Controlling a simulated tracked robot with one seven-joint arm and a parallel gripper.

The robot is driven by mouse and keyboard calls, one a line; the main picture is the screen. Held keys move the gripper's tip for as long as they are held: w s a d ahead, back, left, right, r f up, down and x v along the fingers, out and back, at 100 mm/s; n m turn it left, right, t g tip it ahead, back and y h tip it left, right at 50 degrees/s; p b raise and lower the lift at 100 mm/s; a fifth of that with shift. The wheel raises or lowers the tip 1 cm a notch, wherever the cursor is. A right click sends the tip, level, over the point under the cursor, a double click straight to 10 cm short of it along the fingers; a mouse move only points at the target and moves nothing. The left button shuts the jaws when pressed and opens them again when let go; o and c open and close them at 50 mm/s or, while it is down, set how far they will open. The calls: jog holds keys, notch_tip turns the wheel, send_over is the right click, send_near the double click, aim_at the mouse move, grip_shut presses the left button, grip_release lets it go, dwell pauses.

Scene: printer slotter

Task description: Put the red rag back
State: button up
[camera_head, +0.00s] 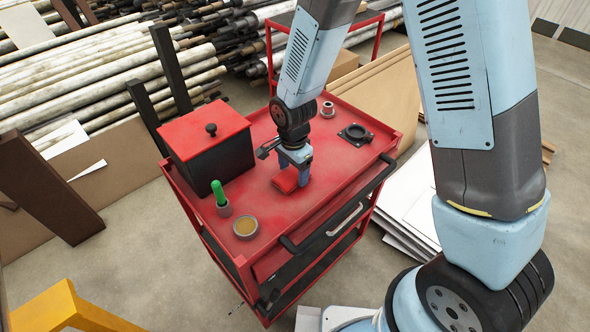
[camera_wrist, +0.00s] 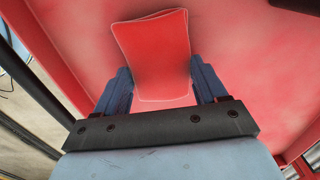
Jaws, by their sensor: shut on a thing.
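The red rag (camera_head: 285,180) is a small folded red piece at the top of the red cart (camera_head: 262,215), near the middle. In the wrist view the rag (camera_wrist: 152,52) lies between the two blue fingers, over the red cart top. My gripper (camera_head: 294,166) points down at the cart top and is shut on the rag. In the wrist view my gripper (camera_wrist: 158,85) has a finger on each side of the rag. I cannot tell whether the rag touches the cart top.
A black box with a red lid (camera_head: 208,138) stands at the cart's back left. A green-handled tool in a cup (camera_head: 220,197) and a round tin (camera_head: 245,227) stand at the front left.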

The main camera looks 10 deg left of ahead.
aim_at(294, 173)
jog(key=o, duration=1)
jog(key=shift+f, duration=0.1)
notch_tip(294, 173, up, 12)
jog(key=shift+r, duration=0.1)
dwell(0.4)
